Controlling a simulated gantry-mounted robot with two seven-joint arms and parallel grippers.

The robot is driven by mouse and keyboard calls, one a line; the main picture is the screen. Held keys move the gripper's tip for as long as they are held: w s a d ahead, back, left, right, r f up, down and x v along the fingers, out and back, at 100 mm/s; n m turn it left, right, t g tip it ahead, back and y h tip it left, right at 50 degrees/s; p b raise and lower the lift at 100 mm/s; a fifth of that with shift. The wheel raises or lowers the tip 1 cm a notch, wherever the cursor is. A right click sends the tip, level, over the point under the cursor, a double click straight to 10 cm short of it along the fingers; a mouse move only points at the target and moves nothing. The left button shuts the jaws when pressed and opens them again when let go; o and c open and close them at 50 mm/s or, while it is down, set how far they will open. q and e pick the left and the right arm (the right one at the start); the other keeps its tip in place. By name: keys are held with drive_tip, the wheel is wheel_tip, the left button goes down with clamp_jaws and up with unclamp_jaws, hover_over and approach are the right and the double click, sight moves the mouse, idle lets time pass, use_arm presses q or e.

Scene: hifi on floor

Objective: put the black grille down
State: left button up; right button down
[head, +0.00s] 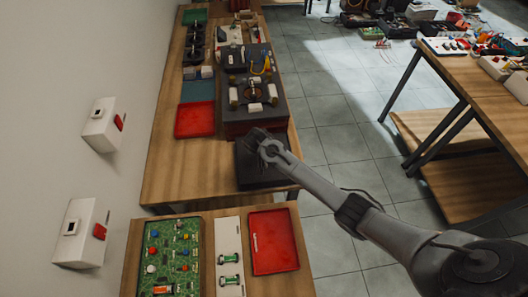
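A dark, flat, square piece, which looks like the black grille (255,178), is at the front right edge of the wooden bench, in front of the hi-fi unit (265,117). My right arm comes in from the lower right, and its gripper (258,143) is over the back part of this piece. The gripper hides part of it. The fingertips are dark against dark, so I cannot tell whether they are open or shut on it, or whether the piece rests fully on the bench. My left gripper is not in view.
A red tray (195,120) lies left of the hi-fi unit, with a teal mat (198,91) behind it. Bare bench (190,175) is at front left. A nearer table holds a green circuit board (172,255) and another red tray (274,241). Wall boxes stand left.

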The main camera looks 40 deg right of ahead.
drive_tip(key=shift+f, duration=0.1)
drive_tip(key=c, duration=1.1)
unclamp_jaws()
drive_tip(key=shift+c, duration=0.2)
drive_tip(key=shift+a+r, duration=0.1)
drive_tip(key=shift+r, duration=0.3)
drive_tip(key=p+v, duration=0.2)
drive_tip(key=v, duration=0.9)
drive_tip(key=s+a+f+n+y, duration=0.15)
drive_tip(key=s+a, duration=0.25)
drive_tip(key=s, duration=0.4)
drive_tip(key=s+a+f+n+y, duration=0.1)
drive_tip(key=s+a+f+n, duration=0.2)
drive_tip(key=s+a, duration=0.35)
drive_tip(key=s+r+n+y, duration=0.2)
drive_tip(key=s+r+n, duration=0.1)
drive_tip(key=s, duration=1.2)
drive_tip(key=shift+s+a+r+t, duration=0.3)
drive_tip(key=shift+r+t, duration=0.1)
drive_tip(key=shift+r, duration=0.2)
